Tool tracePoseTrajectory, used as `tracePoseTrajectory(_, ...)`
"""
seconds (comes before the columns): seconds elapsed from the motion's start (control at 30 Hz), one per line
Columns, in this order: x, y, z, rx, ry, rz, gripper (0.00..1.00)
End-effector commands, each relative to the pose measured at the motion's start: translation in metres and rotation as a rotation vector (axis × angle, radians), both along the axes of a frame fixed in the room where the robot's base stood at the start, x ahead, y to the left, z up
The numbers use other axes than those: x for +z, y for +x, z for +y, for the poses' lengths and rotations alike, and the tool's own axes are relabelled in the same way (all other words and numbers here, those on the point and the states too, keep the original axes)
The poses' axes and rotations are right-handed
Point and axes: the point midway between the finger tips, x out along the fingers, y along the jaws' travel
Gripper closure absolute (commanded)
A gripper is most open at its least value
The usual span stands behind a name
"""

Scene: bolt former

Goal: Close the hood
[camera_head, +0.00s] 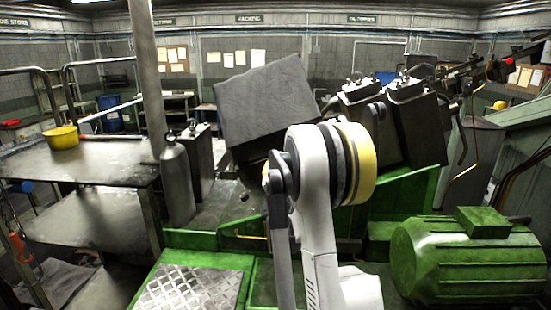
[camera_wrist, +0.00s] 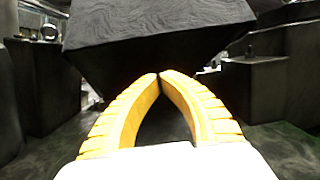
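The hood looks to be the dark grey box-shaped cover (camera_head: 265,98), raised and tilted above the green machine in the head view. In the wrist view its dark underside and front face (camera_wrist: 150,30) fill the top middle. My gripper (camera_wrist: 160,75) has yellow fingers whose tips come together with nothing visible between them. The tips are just below the hood's lower edge in the picture; I cannot tell whether they touch it. In the head view my arm stands in front of the hood's lower right part, and the gripper is hidden.
The green machine base (camera_head: 400,192) carries dark metal blocks (camera_head: 415,120) on the right. A green motor (camera_head: 468,258) sits at front right. A grey post (camera_head: 150,80) and a gas cylinder (camera_head: 177,185) stand on the left, beside a metal table (camera_head: 90,165) with a yellow bowl (camera_head: 62,138).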

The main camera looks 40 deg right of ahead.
Motion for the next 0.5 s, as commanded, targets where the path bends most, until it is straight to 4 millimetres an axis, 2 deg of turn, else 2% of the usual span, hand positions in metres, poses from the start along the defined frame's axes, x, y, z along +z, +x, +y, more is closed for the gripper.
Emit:
tracePoseTrajectory(0.23,0.013,0.037,-0.037,0.000,-0.001,0.002,1.00)
tracePoseTrajectory(0.33,0.027,0.047,-0.038,0.002,0.000,0.001,1.00)
tracePoseTrajectory(0.5,0.039,0.056,-0.041,0.002,0.000,0.001,1.00)
